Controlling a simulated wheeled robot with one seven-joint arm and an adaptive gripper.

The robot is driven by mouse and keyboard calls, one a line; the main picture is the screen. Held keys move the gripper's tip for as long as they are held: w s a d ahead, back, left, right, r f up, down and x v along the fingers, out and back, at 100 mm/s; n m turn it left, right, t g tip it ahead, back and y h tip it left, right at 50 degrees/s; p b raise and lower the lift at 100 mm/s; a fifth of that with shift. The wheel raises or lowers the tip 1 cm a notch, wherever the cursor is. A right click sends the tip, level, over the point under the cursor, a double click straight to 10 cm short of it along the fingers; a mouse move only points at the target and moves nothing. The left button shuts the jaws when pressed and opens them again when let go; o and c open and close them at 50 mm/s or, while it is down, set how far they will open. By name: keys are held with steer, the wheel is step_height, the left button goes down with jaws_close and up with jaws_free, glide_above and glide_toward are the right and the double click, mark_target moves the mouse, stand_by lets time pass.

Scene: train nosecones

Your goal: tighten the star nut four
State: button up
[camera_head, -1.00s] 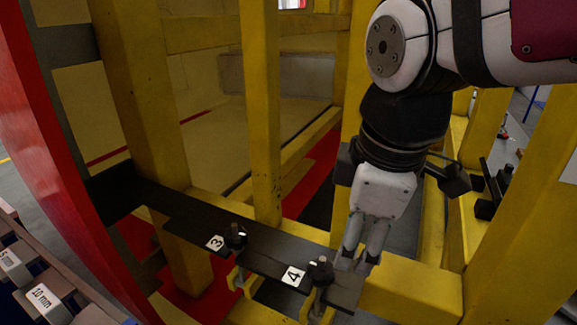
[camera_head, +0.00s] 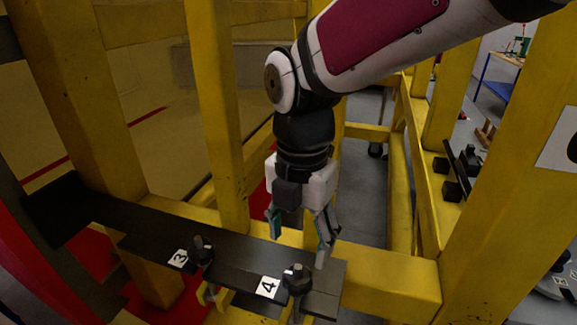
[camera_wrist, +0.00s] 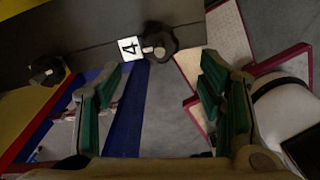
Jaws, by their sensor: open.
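The star nut four (camera_head: 297,279) is a black knob on a dark plate (camera_head: 235,255), right of the white label 4 (camera_head: 268,287). In the wrist view the nut (camera_wrist: 158,41) shows beyond the fingertips, near the top centre, beside label 4 (camera_wrist: 129,47). My gripper (camera_head: 298,247) is open and empty, above and slightly behind the nut and apart from it. In the wrist view its green-padded fingers (camera_wrist: 163,78) are spread wide, with the nut nearer the left finger's side. The nut's lower part is hidden in the head view.
Star nut three (camera_head: 201,250) stands on the same plate to the left, by label 3 (camera_head: 177,257). Yellow frame posts (camera_head: 221,120) rise behind the plate, and a yellow beam (camera_head: 390,282) runs to the right. Open air surrounds the fingers.

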mark_target(298, 264)
step_height(298, 264, down, 10)
steer(key=shift+r+b, duration=0.25)
steer(key=shift+b, duration=0.15)
steer(key=c, duration=1.1)
